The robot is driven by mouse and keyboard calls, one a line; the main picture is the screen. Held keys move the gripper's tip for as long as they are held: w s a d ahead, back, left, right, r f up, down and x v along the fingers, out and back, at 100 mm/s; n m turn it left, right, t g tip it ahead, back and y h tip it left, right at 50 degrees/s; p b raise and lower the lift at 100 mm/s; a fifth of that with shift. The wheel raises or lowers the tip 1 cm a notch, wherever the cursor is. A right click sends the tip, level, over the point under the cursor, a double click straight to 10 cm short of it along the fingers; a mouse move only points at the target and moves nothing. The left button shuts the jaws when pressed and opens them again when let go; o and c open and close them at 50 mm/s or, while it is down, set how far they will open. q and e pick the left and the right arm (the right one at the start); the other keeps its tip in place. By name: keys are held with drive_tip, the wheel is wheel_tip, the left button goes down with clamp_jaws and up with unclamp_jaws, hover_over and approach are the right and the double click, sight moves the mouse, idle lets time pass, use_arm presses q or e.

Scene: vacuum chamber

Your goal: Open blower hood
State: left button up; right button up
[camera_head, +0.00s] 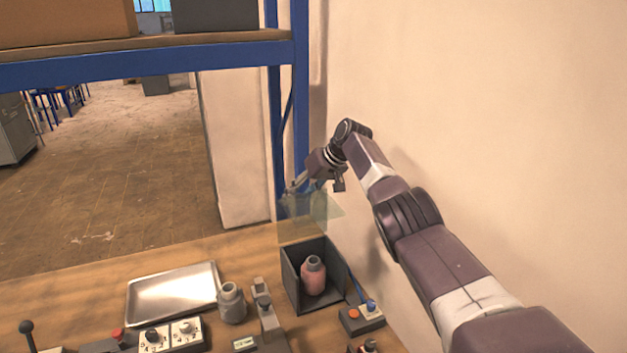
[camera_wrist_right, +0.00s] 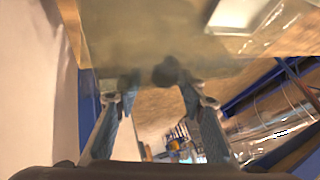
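The blower hood (camera_head: 310,217) is a see-through, yellowish cover. It stands raised above a dark open-fronted box (camera_head: 335,268) on the bench, in front of the blue shelf post. A pinkish bottle (camera_head: 313,278) stands upright inside the box. My right gripper (camera_head: 298,184) is at the hood's upper edge. In the right wrist view the gripper's fingers (camera_wrist_right: 160,88) are spread apart, with the see-through hood panel (camera_wrist_right: 125,28) just beyond the tips. I cannot tell whether they touch it. My left gripper is not in view.
A metal tray (camera_head: 172,292), a grey jar (camera_head: 231,302), a switch panel (camera_head: 172,336) and a small button box (camera_head: 361,317) stand on the wooden bench (camera_head: 70,290). A wall (camera_head: 480,110) runs close along my right arm. A blue shelf (camera_head: 150,62) stands above the bench.

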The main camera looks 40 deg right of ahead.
sight(321, 192)
drive_tip(key=v, duration=1.1)
drive_tip(key=shift+s+d+r, duration=0.1)
drive_tip(key=shift+s+d, duration=0.15)
drive_tip(key=shift+d, duration=0.1)
